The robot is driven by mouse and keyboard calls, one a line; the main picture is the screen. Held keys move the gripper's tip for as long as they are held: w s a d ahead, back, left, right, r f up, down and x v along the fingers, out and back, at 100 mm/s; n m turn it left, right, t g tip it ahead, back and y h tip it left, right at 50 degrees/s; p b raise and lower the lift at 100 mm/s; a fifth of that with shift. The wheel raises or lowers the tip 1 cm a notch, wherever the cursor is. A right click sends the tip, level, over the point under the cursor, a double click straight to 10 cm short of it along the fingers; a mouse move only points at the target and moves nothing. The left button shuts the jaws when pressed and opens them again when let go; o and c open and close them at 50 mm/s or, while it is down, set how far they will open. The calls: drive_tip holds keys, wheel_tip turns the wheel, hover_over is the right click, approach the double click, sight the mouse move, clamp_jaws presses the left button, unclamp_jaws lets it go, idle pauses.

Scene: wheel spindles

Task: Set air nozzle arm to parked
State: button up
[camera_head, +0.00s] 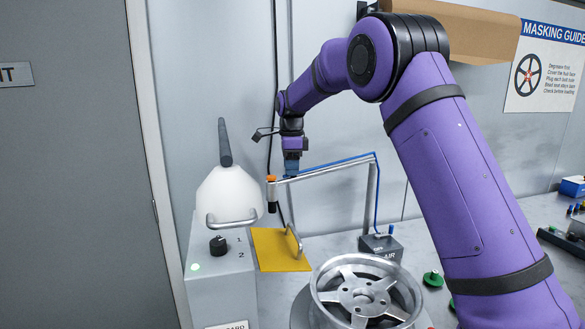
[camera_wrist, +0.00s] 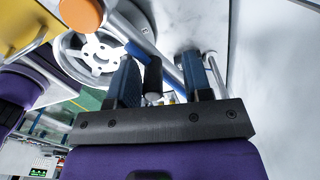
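The air nozzle arm (camera_head: 325,168) is a silver tube with a blue hose along it. It reaches left from a post on a grey block marked AIR (camera_head: 380,246). Its left end has an orange cap (camera_head: 271,179) and a dark nozzle hanging down; the cap also shows in the wrist view (camera_wrist: 82,14). My gripper (camera_head: 291,170) points down at the tube, just right of the cap. In the wrist view my gripper's fingers (camera_wrist: 158,76) are apart, with a dark cylinder (camera_wrist: 153,76) between them and gaps on both sides. I cannot tell whether they touch the tube.
A silver spoked wheel (camera_head: 366,292) lies below the arm. A yellow panel with a handle (camera_head: 279,249) and a grey box with a knob (camera_head: 218,246) stand to the left.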

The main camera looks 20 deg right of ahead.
drive_tip(key=shift+s, duration=0.1)
wheel_tip(320, 180, up, 11)
drive_tip(key=shift+f, duration=0.15)
idle(0.5)
